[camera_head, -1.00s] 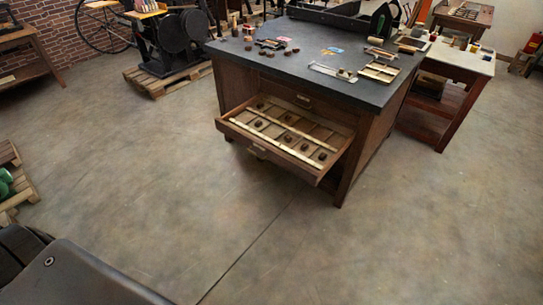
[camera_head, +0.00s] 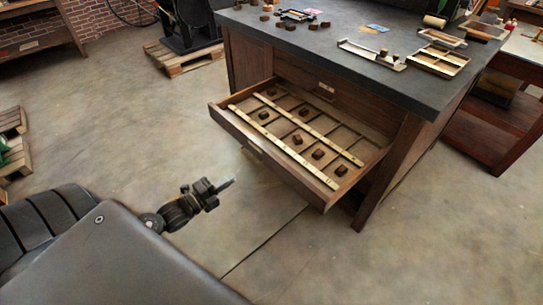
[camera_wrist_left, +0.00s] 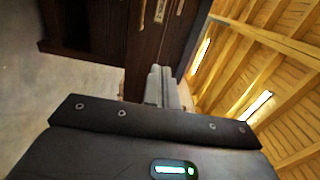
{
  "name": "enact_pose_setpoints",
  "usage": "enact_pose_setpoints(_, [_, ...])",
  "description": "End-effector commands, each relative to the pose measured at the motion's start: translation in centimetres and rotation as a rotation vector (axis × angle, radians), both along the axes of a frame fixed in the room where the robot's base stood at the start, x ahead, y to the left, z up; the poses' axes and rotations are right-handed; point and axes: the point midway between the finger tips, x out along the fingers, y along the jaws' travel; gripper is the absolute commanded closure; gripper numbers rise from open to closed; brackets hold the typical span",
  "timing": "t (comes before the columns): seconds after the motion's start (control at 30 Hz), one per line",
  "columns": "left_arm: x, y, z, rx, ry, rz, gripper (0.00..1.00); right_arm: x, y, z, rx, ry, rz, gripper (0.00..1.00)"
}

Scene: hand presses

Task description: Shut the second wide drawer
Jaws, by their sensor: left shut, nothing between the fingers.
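The wide drawer (camera_head: 232,124) under the dark-topped cabinet (camera_head: 397,168) is pulled well out. Its tray shows several compartments with small dark blocks and two pale strips across them. My right gripper is out of view.
The cabinet top (camera_head: 260,25) holds small blocks, trays and tools. A side table (camera_head: 500,130) stands at the right. Pallets lie at the back left (camera_head: 185,58) and left edge (camera_head: 12,140). The floor before the drawer is clear.

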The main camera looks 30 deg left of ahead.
Motion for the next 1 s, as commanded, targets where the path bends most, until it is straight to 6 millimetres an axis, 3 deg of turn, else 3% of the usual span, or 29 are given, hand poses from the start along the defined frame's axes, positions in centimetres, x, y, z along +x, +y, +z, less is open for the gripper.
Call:
enact_pose_setpoints(0.27, [1.4,-0.7,0.4,0.007,-0.009,-0.011,1.0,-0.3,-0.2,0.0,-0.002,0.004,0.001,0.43])
enact_pose_setpoints(0.8, [11.0,-3.5,0.3,0.003,-0.007,-0.007,1.0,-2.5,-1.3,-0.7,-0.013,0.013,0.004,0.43])
enact_pose_setpoints(1.0, [13.0,-4.1,0.3,0.004,-0.007,-0.007,1.0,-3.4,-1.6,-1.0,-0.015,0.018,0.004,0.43])
